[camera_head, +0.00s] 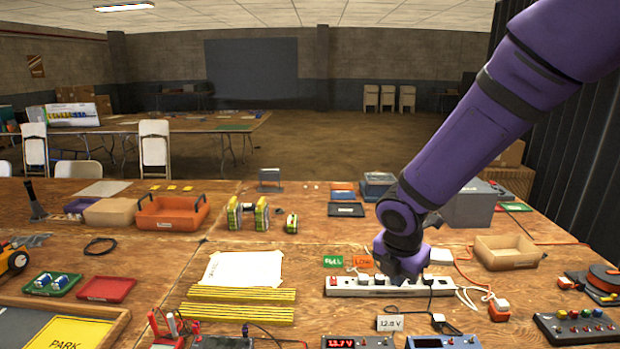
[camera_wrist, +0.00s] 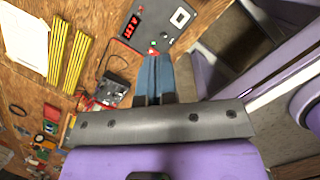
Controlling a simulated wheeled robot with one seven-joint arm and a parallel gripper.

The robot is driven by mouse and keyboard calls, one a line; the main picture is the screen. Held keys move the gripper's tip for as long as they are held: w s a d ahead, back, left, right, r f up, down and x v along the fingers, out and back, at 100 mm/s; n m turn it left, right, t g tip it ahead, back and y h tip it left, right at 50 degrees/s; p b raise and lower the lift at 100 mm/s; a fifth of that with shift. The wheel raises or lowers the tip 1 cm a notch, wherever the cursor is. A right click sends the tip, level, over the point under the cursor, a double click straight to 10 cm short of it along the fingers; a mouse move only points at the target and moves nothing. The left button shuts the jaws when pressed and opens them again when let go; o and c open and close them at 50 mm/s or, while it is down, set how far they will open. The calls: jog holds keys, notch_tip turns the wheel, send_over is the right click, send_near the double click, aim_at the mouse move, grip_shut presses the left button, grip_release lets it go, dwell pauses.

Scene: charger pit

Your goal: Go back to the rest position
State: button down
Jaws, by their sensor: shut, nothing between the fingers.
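My purple arm reaches down from the upper right in the head view, with its wrist over the white power strip (camera_head: 350,288). In the wrist view my gripper (camera_wrist: 154,56) shows as two blue-grey fingers side by side, shut and empty. The fingertips show close to the edge of a grey meter panel with a red display (camera_wrist: 134,25). I cannot tell whether they touch it. That meter also appears at the front edge of the table in the head view (camera_head: 358,342).
Yellow strips (camera_head: 240,293), a paper sheet (camera_head: 242,269) and an orange tray (camera_head: 172,212) lie left. Cables run around the power strip.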

jog(key=s+d+r+m+t, duration=0.1)
jog(key=s+d+r+m, duration=0.3)
jog(key=r+m, duration=0.3)
jog(key=s+d+r+m, duration=0.4)
jog(key=d+r+m, duration=0.1)
jog(key=r+m, duration=0.15)
jog(key=s+d+r+m, duration=0.1)
jog(key=s+r+m, duration=0.2)
jog(key=s+m, duration=0.3)
jog(key=s+d+r+m+t+y, duration=0.1)
jog(key=s+d+r+m, duration=0.1)
jog(key=s+r+m, duration=0.2)
jog(key=s+m, duration=0.3)
jog(key=shift+s+d+t+y, duration=0.15)
jog(key=shift+d+t+y, duration=0.15)
